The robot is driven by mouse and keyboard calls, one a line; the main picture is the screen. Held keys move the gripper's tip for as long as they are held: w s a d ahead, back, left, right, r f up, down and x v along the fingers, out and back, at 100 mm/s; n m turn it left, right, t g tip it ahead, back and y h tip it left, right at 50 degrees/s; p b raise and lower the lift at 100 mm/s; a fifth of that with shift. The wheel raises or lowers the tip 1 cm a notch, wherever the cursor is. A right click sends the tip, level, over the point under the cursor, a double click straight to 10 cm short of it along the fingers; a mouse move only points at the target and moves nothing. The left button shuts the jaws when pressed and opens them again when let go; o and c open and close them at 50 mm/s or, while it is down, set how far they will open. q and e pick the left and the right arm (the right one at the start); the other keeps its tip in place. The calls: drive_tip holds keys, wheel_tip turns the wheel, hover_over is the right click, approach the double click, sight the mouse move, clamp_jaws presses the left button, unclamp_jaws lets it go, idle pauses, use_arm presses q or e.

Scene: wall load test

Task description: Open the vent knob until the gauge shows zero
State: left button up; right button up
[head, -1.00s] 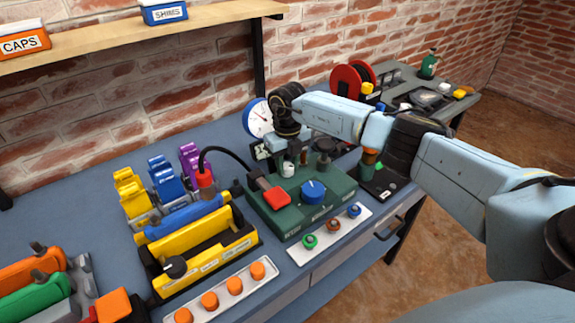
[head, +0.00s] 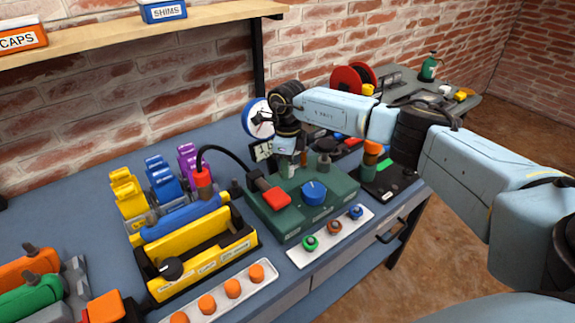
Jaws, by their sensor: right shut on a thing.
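A dark green base block (head: 280,223) stands on the bench. It bears a blue knob (head: 314,193), a red plug (head: 271,197) on a black hose and a dark round-topped knob (head: 325,147) at the back. A white-faced gauge (head: 257,119) with a blue rim stands behind it. My right wrist covers part of its dial, and the reading is too small to tell. My right gripper (head: 288,167) points down over the back of the block, shut on a small fitting there that is mostly hidden by the fingers. I cannot tell whether this is the vent knob. My left gripper is out of view.
A yellow tray (head: 205,262) and upright yellow, blue and purple clips stand left of the block. A white strip with three small knobs (head: 333,228) lies in front. Red reels (head: 350,78) stand behind my right arm. A shelf (head: 110,36) hangs above.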

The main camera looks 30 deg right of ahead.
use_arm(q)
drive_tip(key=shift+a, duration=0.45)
use_arm(e)
drive_tip(key=shift+n, duration=0.3)
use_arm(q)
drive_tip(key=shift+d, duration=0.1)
use_arm(e)
drive_tip(key=o, duration=1)
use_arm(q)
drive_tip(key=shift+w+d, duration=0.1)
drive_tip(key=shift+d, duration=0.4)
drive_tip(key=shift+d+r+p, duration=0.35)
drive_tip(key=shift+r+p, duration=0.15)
use_arm(e)
wheel_tip(320, 180, up, 14)
drive_tip(key=shift+f, duration=0.25)
